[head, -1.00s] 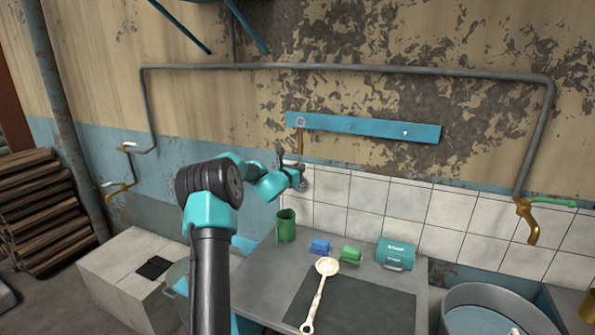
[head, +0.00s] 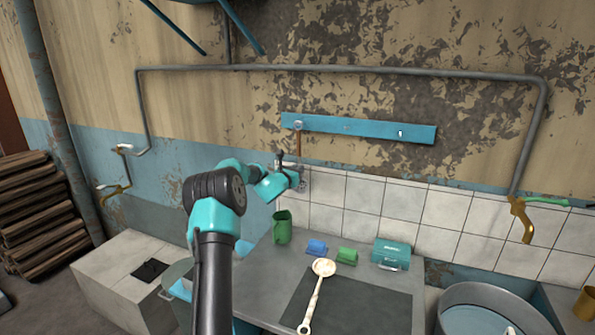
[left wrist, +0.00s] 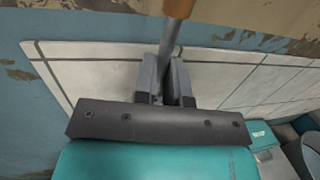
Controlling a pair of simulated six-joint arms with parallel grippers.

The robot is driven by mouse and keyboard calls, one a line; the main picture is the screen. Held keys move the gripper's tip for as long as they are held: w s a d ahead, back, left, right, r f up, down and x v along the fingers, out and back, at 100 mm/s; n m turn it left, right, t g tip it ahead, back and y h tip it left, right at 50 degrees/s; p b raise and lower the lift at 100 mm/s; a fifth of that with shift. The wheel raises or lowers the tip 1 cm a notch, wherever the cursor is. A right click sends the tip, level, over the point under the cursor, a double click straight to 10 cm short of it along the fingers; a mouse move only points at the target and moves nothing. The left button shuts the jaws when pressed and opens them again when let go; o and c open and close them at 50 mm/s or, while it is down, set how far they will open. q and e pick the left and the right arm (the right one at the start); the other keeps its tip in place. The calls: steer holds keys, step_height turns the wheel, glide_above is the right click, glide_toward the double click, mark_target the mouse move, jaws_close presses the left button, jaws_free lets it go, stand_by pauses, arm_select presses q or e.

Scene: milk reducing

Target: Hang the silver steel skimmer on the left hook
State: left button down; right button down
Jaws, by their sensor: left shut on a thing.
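My left gripper (head: 294,178) is in front of the white tiles, below the left end of the blue hook rail (head: 365,129). It is shut on the skimmer, whose brown handle (head: 299,146) points up and ends in a pale ring in front of the rail's left end. The left hook is covered by the ring, and I cannot tell whether the ring is on it. In the left wrist view, the grey shaft (left wrist: 174,32) runs up from between the fingers into a brown part (left wrist: 179,8). The skimmer's head is hidden or too small to make out. My right gripper is not in view.
A pale ladle (head: 323,268) lies on the grey counter (head: 285,262). A grey pipe (head: 340,69) runs above the rail.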

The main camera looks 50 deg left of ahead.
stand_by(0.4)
arm_select(q)
steer(key=c, duration=1.1)
jaws_free()
steer(key=shift+s, duration=0.15)
steer(key=v, duration=1.7)
steer(key=shift+d, duration=0.15)
